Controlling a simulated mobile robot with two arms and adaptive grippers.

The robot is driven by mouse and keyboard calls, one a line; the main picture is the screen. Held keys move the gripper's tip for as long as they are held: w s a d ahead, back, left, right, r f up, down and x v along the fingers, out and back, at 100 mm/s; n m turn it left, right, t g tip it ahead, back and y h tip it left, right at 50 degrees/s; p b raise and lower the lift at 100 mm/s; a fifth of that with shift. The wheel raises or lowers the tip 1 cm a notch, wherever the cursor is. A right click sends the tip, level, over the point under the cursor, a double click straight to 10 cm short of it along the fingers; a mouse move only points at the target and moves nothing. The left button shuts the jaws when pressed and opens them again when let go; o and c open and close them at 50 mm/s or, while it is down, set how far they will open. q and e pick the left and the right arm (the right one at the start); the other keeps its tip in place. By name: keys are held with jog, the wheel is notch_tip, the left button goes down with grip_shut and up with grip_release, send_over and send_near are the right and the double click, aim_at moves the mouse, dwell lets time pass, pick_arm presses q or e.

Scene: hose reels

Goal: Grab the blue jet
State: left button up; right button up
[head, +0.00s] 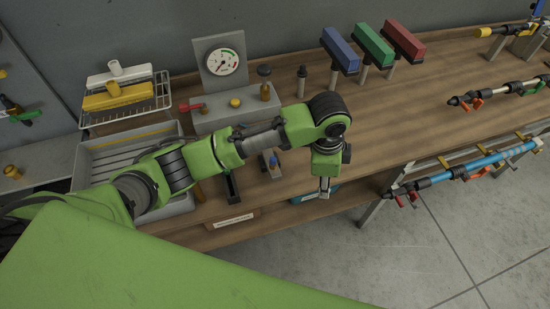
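A long spray lance with a bright blue shaft (482,166) and black and red fittings lies along the front of the bench at the right. A small blue-topped piece (275,165) stands near the bench's front edge, beside my forearm. I cannot tell from its size whether it is a nozzle. My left gripper (324,190) hangs down past the bench's front edge, between these two and apart from both. Its fingers are seen edge-on and look narrow, so their opening is unclear. My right gripper is not in view.
Blue, green and red blocks (373,44) stand on posts at the back. Other lances (500,91) lie at the right. A gauge panel (221,61), grey sink tray (92,168) and wire rack (160,97) fill the left. The bench middle (400,110) is clear.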

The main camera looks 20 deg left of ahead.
pick_arm(q)
jog(key=w+a+r+m+y, duration=0.35)
jog(key=a+r+y, duration=0.25)
jog(key=a+r, duration=0.55)
send_over(273, 159)
jog(key=d, duration=0.1)
notch_tip(273, 159, down, 7)
notch_tip(273, 159, down, 3)
jog(key=shift+f+p, duration=0.15)
jog(key=shift+p, duration=0.95)
jog(key=shift+a+f, duration=0.3)
jog(key=shift+f, duration=0.35)
jog(key=c, duration=0.9)
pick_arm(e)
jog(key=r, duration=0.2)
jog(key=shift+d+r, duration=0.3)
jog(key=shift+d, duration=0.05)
